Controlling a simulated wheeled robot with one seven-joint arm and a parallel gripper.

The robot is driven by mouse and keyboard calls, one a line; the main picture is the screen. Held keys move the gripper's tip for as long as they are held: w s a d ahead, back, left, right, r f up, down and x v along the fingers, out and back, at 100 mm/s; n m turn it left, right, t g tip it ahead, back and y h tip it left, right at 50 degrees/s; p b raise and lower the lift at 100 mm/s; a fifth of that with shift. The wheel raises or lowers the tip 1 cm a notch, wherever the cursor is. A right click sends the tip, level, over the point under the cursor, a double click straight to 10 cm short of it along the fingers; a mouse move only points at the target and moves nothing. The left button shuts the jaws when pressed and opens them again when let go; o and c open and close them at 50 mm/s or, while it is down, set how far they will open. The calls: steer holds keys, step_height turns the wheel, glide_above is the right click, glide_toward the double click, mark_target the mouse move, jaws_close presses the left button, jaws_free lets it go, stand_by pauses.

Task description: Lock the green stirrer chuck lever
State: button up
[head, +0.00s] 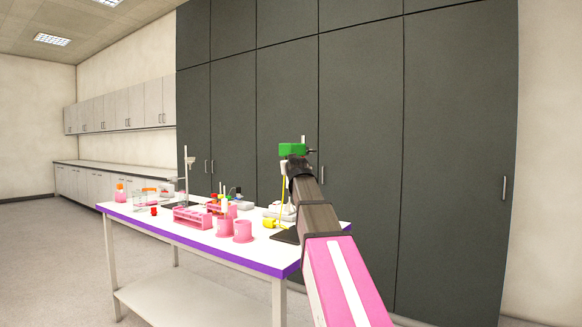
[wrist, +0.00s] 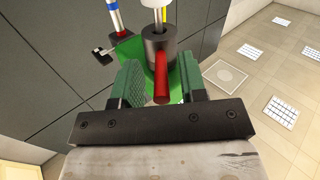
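The green stirrer head (head: 292,149) stands high on its stand above the right end of the table, just past the end of my arm. In the wrist view its green body (wrist: 175,82) lies behind the dark round chuck (wrist: 158,46). A red lever (wrist: 161,88) points from the chuck toward my wrist. My gripper (wrist: 159,72) is open, with one green-padded finger on each side of the red lever. Gaps show between lever and fingers. In the head view my arm hides the gripper and lever.
The white table (head: 165,222) with a purple edge holds pink beakers (head: 242,231), a pink tube rack (head: 192,217), bottles and a second stand (head: 188,175). A yellow item (head: 270,224) lies near the stirrer stand. Tall dark cabinets (head: 360,130) rise behind.

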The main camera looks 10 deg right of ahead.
steer(key=s, duration=1)
steer(key=shift+s+a, duration=0.2)
steer(key=shift+a, duration=0.15)
